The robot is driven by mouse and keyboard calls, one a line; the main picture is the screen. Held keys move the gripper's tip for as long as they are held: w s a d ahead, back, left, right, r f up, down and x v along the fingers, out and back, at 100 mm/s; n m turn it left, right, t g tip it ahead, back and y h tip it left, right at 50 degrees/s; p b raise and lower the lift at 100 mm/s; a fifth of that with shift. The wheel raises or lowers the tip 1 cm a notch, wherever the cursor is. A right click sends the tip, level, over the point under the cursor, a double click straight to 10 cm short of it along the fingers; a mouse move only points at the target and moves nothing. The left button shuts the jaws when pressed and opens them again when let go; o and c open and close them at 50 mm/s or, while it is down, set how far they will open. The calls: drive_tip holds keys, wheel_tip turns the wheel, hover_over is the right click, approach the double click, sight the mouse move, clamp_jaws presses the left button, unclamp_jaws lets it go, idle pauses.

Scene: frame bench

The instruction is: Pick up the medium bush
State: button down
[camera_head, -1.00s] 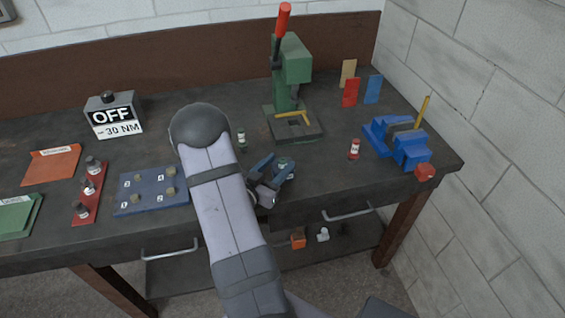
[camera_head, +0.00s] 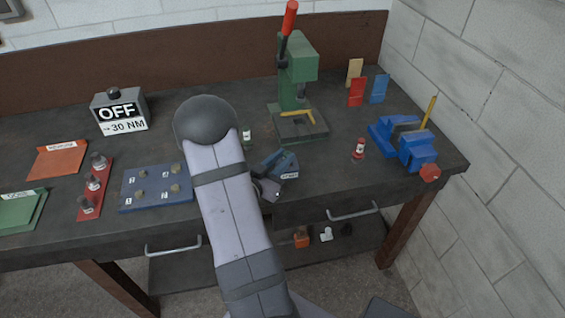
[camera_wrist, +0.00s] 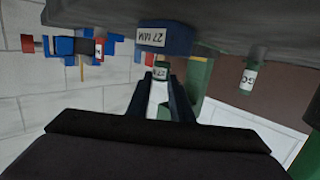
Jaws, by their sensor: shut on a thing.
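My gripper (camera_wrist: 163,90) is shut on a small bush (camera_wrist: 161,72) with a green end and a white label, seen between the two dark fingers in the wrist view. Its size marking is too small to read. In the head view my gripper (camera_head: 270,176) is low over the front of the bench, and the held bush cannot be made out there. A green bush with a white label (camera_head: 247,138) stands behind my arm; it also shows in the wrist view (camera_wrist: 249,77). A red bush with a white label (camera_head: 359,149) stands to the right; the wrist view shows it too (camera_wrist: 99,48).
A blue labelled block (camera_wrist: 165,38) is close beyond the fingertips. A green press (camera_head: 297,75) stands behind, and a blue vise (camera_head: 404,143) at right. A blue numbered plate (camera_head: 155,187) lies left of my arm. Bare bench lies between gripper and red bush.

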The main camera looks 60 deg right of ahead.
wheel_tip(320, 180, up, 8)
idle(0.5)
drive_tip(key=shift+s, duration=0.1)
